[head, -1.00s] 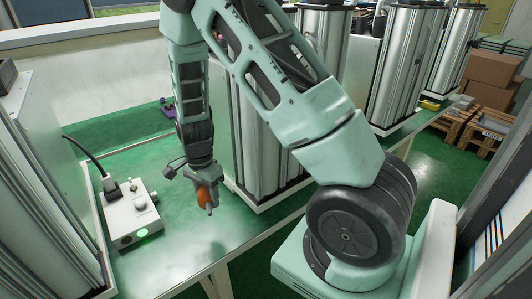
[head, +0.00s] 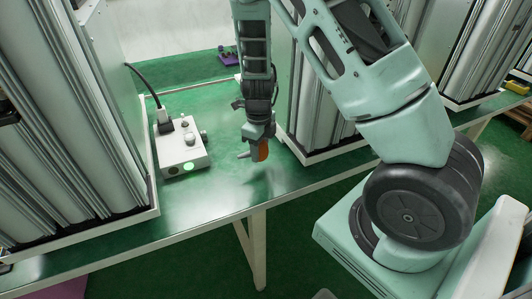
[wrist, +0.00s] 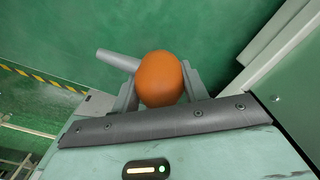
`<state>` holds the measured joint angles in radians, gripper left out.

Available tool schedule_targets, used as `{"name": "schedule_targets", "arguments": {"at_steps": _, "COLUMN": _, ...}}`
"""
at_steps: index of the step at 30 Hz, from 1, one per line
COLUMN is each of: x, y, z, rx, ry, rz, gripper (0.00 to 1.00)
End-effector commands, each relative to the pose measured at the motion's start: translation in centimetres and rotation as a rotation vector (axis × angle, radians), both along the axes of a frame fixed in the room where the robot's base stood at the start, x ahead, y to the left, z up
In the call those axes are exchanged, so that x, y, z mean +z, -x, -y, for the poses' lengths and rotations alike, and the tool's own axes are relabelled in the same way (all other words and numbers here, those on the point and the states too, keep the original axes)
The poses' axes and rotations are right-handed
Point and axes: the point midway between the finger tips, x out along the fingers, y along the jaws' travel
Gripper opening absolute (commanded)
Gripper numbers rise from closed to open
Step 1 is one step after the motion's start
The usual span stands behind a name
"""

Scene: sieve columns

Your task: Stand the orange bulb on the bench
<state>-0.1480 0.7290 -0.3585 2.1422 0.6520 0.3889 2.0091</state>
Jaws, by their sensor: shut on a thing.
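The orange bulb (head: 261,150) is between the fingers of my gripper (head: 258,153), which is shut on it. In the wrist view the bulb (wrist: 160,78) shows its rounded orange end, with a grey finger on each side. A grey tapered piece (wrist: 118,60) sticks out to the left beside it; I cannot tell whether it is part of the bulb. The green bench (head: 225,195) lies below the gripper. The bulb appears to be held a little above the bench top, and its lower end is partly hidden by the fingers.
A white box (head: 181,150) with a black plug, cable and green light stands on the bench left of my gripper. Tall silver sieve columns (head: 70,120) stand at the left and others (head: 325,90) behind right. A purple object (head: 228,56) lies at the back. The bench front is clear.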

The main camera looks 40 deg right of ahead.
Motion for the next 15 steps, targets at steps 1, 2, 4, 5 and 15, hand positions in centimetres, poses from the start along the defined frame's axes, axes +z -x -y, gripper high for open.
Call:
{"name": "schedule_targets", "arguments": {"at_steps": 1, "x": -0.3, "y": 0.0, "z": 0.0, "rx": 0.001, "ry": -0.001, "rz": 0.000, "gripper": 0.17}}
{"name": "schedule_targets", "arguments": {"at_steps": 2, "x": -0.5, "y": 0.0, "z": 0.0, "rx": 0.001, "ry": 0.000, "rz": 0.000, "gripper": 0.17}}
{"name": "schedule_targets", "arguments": {"at_steps": 4, "x": -1.2, "y": 0.0, "z": 0.0, "rx": 0.001, "ry": 0.000, "rz": 0.000, "gripper": 0.17}}
{"name": "schedule_targets", "arguments": {"at_steps": 5, "x": -1.6, "y": 0.1, "z": 0.0, "rx": 0.000, "ry": -0.001, "rz": -0.001, "gripper": 0.17}}
{"name": "schedule_targets", "arguments": {"at_steps": 15, "x": -4.0, "y": 0.0, "z": 0.0, "rx": 0.002, "ry": 0.000, "rz": 0.001, "gripper": 0.17}}
